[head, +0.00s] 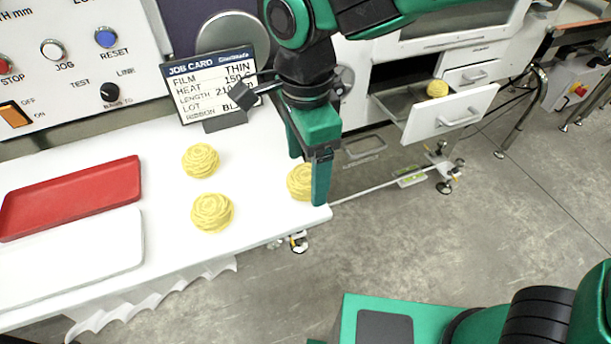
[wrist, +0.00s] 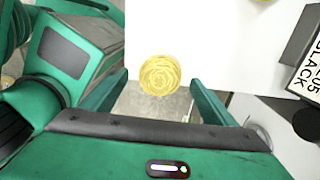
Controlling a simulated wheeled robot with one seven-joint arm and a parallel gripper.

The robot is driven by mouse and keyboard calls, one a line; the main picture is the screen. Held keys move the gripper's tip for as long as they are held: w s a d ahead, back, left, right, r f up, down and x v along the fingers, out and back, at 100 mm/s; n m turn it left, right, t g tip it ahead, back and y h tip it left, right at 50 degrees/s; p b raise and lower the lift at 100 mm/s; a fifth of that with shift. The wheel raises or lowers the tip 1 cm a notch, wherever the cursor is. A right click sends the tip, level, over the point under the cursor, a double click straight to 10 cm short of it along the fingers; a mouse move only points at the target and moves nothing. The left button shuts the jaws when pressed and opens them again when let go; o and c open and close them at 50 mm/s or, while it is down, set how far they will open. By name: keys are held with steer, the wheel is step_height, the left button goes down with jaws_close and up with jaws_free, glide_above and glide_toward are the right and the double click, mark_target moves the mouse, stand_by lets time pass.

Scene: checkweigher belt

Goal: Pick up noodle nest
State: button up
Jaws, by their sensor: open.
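Three yellow noodle nests are on the white table: one at the back (head: 201,160), one nearer the front (head: 212,212), and one at the right end (head: 299,182). My gripper (head: 308,180) is open and points down at the right-end nest, hiding part of it. In the wrist view that nest (wrist: 160,75) shows between the two fingers (wrist: 160,88), close to the table's edge. I cannot tell whether the fingers touch it. Another noodle nest (head: 437,89) lies in an open drawer at the back right.
A red tray (head: 75,195) and a white tray (head: 70,255) lie on the left of the table (head: 165,235). A job card (head: 212,88) stands behind the nests, close to my arm. The open drawer (head: 447,115) juts out at the right.

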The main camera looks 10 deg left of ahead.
steer(key=shift+f, duration=1.2)
steer(key=c, duration=1.2)
steer(key=shift+r, duration=0.15)
